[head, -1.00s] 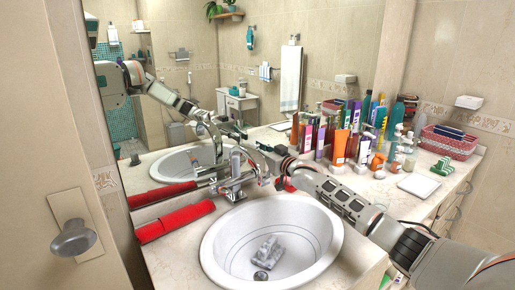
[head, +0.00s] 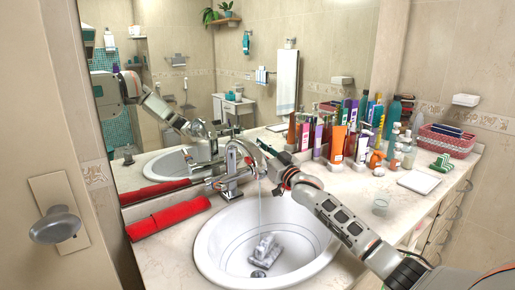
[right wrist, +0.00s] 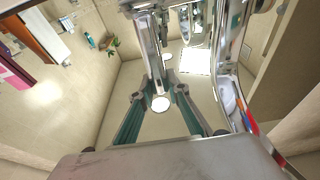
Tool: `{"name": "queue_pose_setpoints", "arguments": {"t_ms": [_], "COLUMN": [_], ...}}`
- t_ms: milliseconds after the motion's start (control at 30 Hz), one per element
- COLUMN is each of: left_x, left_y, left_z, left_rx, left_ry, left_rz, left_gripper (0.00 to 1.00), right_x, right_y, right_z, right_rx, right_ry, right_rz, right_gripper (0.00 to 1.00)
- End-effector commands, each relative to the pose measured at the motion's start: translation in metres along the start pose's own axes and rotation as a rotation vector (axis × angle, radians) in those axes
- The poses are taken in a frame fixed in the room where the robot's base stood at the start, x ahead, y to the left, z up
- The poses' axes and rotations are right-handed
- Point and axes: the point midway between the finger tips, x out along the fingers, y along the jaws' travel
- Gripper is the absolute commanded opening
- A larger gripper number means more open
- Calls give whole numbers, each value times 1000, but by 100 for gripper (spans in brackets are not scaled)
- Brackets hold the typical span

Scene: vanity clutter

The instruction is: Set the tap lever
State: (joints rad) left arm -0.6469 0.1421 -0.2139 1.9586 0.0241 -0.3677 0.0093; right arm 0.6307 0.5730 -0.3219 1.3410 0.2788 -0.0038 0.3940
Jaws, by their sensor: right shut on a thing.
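The chrome tap (head: 231,186) stands at the back left of the white basin (head: 212,262), its spout arched over the bowl. A thin stream of water (head: 260,212) falls from the spout. My right gripper (head: 268,163) is beside the tap at the back of the basin. In the right wrist view its fingers (right wrist: 160,92) close around a chrome part of the tap (right wrist: 149,45), apparently the lever; the exact contact is hidden in the head view. My left gripper is not directly in view.
Red rolled cloths (head: 168,218) lie left of the basin. Several tubes and bottles (head: 338,143) crowd the counter at the back right, with a pink basket (head: 447,143) beyond. A grey object (head: 265,249) sits in the basin. A mirror covers the back wall.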

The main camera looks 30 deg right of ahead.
Motion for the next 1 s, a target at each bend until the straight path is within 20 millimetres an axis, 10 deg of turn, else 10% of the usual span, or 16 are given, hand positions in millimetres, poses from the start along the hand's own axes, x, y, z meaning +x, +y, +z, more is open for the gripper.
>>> {"name": "queue_pose_setpoints", "arguments": {"t_ms": [67, 167, 633, 1000], "left_x": [0, 0, -1, -1], "left_y": [0, 0, 0, 0], "left_z": [0, 0, -1, -1], "left_rx": [-1, -2, -2, -2], "left_ry": [-1, -1, 1, 2], "left_rz": [0, -1, -3, -2], "left_gripper": [34, 34, 34, 34], "right_x": [0, 0, -8, -68], "right_y": [0, 0, 0, -1], "right_z": [0, 0, 2, 2], "right_rx": [1, 1, 1, 1], "right_ry": [0, -1, -3, -3], "right_rz": [-1, -1, 0, -1], "right_gripper": [0, 33, 33, 33]}}
